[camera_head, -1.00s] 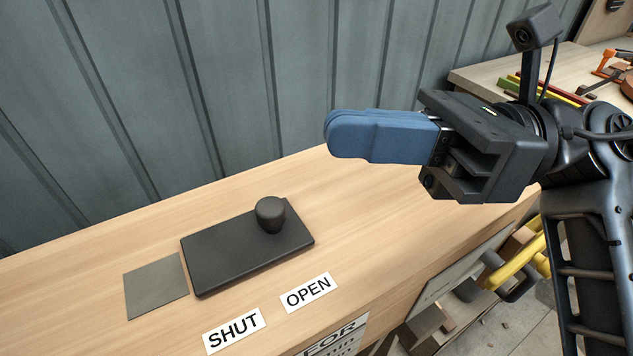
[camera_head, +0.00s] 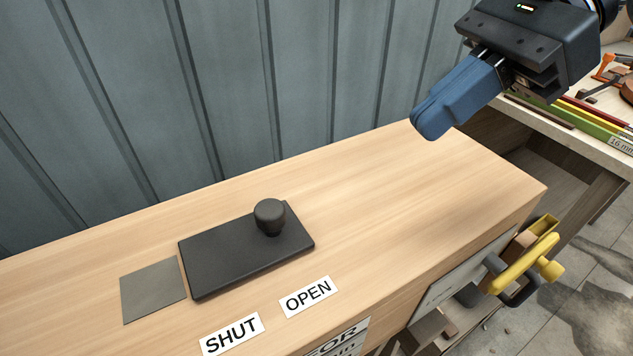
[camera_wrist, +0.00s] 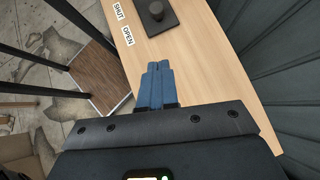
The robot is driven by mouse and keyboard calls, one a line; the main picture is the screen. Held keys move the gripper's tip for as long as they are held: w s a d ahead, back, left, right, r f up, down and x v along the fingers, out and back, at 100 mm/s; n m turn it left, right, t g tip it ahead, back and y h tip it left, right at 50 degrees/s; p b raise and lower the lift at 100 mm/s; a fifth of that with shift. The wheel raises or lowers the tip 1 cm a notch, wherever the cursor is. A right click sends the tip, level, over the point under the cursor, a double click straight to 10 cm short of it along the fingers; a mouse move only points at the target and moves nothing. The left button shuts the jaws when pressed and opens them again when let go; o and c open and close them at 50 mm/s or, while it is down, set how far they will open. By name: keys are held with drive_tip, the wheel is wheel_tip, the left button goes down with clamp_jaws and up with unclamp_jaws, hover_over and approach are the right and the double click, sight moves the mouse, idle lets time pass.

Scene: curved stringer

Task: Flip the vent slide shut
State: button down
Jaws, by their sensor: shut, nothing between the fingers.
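The vent slide is a flat black plate (camera_head: 225,258) with a round black knob (camera_head: 270,215) at its right end, on the wooden bench top. The knob is nearer the OPEN label (camera_head: 308,297) than the SHUT label (camera_head: 231,335). A grey square (camera_head: 153,290) lies just left of the plate. My gripper (camera_head: 428,122) has blue fingers closed together with nothing between them. It is above the right part of the bench, apart from the knob. In the wrist view the plate (camera_wrist: 168,14) and knob (camera_wrist: 156,10) show at the top edge, beyond my fingertips (camera_wrist: 158,65).
A ribbed grey metal wall (camera_head: 250,80) stands along the back of the bench. The bench top (camera_head: 400,200) between my gripper and the plate is clear. Yellow handles (camera_head: 530,262) stick out at the front right. A second bench (camera_head: 585,125) with tools stands at the far right.

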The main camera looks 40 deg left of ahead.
drive_tip(key=p+x, duration=0.2)
drive_tip(key=x, duration=0.8)
drive_tip(key=shift+r+p, duration=0.1)
drive_tip(key=shift+p, duration=0.2)
drive_tip(key=shift+s+a+p, duration=0.5)
drive_tip(key=shift+s+a, duration=0.3)
drive_tip(key=shift+s, duration=0.2)
drive_tip(key=shift+s+a, duration=0.4)
drive_tip(key=shift+s, duration=0.15)
